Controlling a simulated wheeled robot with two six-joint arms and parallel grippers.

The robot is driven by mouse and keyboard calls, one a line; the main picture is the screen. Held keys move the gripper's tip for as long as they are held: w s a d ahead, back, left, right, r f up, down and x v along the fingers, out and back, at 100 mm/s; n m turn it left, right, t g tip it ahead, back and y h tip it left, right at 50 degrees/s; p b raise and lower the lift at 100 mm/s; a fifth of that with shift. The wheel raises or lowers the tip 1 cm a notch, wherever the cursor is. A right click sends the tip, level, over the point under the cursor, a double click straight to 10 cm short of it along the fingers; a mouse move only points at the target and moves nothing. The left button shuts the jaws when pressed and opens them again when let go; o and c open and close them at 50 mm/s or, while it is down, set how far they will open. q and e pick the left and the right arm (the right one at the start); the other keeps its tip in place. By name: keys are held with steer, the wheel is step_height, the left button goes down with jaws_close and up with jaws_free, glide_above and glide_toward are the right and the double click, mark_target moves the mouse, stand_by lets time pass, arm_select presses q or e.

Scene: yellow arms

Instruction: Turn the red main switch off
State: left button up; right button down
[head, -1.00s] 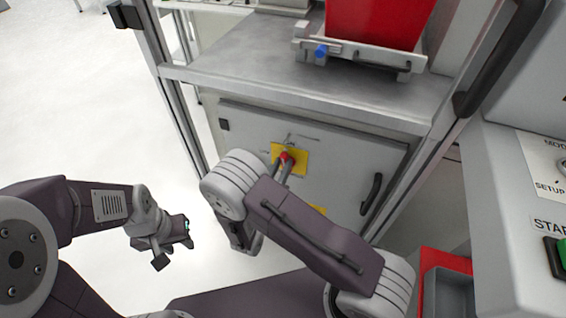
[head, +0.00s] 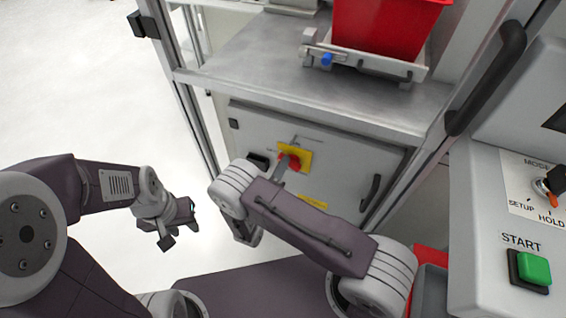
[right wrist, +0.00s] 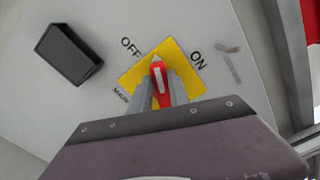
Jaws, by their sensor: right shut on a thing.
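The red main switch (head: 294,161) sits on a yellow plate (head: 307,157) on the grey cabinet door. In the right wrist view the red switch handle (right wrist: 158,84), with a white mark, points up the picture, between the OFF label (right wrist: 130,46) and the ON label (right wrist: 197,61). My right gripper (right wrist: 158,80) is shut on the handle, one finger on each side. In the head view my right gripper (head: 281,168) is partly hidden by its own arm. My left gripper (head: 192,211) hangs over the floor at the left, apart from the cabinet; its finger gap is unclear.
A dark box (right wrist: 68,54) sticks out of the door beside the plate. A black door handle (head: 370,192) is to the right. Above, a red bin (head: 388,38) stands over the metal worktop (head: 300,95). A control panel with a green START button (head: 533,268) stands at the right.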

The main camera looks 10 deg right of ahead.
steer(key=n, duration=0.2)
steer(key=f+n, duration=0.1)
steer(key=n, duration=0.1)
steer(key=shift+n, duration=0.4)
steer(key=shift+f, duration=0.1)
stand_by(0.3)
steer(key=c, duration=1.2)
jaws_free()
steer(key=shift+c, duration=0.2)
steer(key=shift+a+p, duration=0.1)
steer(key=shift+p, duration=0.2)
steer(key=p+v, duration=0.1)
steer(key=v, duration=0.8)
